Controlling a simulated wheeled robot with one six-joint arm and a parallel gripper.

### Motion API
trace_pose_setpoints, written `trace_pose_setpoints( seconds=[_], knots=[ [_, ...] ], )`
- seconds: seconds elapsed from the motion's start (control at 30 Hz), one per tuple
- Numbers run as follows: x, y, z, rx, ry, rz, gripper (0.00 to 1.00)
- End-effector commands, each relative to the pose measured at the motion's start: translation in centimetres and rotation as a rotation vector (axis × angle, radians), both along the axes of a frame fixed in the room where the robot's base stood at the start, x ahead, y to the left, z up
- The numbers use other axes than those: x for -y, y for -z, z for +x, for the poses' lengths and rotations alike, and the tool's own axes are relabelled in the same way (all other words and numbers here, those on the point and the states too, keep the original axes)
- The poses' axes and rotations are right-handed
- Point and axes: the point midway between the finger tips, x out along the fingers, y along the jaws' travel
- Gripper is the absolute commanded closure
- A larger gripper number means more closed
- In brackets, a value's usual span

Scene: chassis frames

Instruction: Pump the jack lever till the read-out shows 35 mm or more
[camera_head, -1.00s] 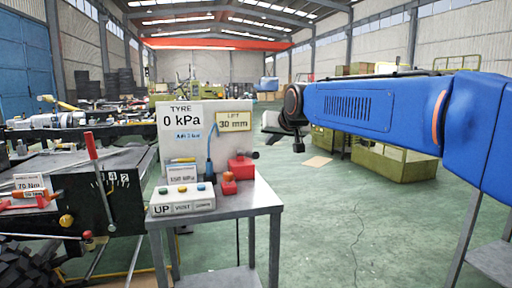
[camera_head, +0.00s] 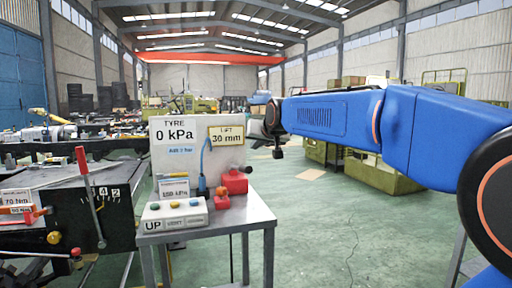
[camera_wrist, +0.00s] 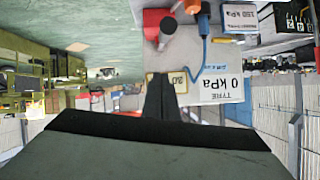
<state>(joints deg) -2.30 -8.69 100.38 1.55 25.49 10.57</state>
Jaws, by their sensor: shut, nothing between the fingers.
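The jack lever (camera_head: 91,200) has a red grip on a thin steel rod. It stands steeply, its top leaning left, in front of a dark panel with a numbered scale at the left of the head view. The yellow-framed LIFT read-out (camera_head: 226,138) shows 30 mm on the white board. It also appears upside down in the wrist view (camera_wrist: 180,81), partly hidden by my fingers. My gripper (camera_wrist: 162,92) is shut and empty, pointing towards the board. In the head view its tip is hard to make out near the board's right edge, well right of the lever.
A metal stand (camera_head: 235,217) carries the white board (camera_head: 200,165), a button box (camera_head: 175,214) and red blocks (camera_head: 234,182). It lies between my arm and the lever. A torque display (camera_head: 16,198) is left of the lever. The green floor (camera_head: 320,220) right of the stand is open.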

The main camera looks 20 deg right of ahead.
Motion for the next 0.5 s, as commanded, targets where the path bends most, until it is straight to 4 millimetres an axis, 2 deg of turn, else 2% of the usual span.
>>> trace_pose_setpoints(
  seconds=[0.1,0.4,0.5],
  knots=[
    [-0.1,1.1,2.0,-0.002,0.000,0.000,1.00],
    [-0.4,3.4,6.5,-0.001,0.000,0.000,1.00],
    [-0.7,4.8,5.9,-0.001,-0.001,0.001,1.00]
  ],
)
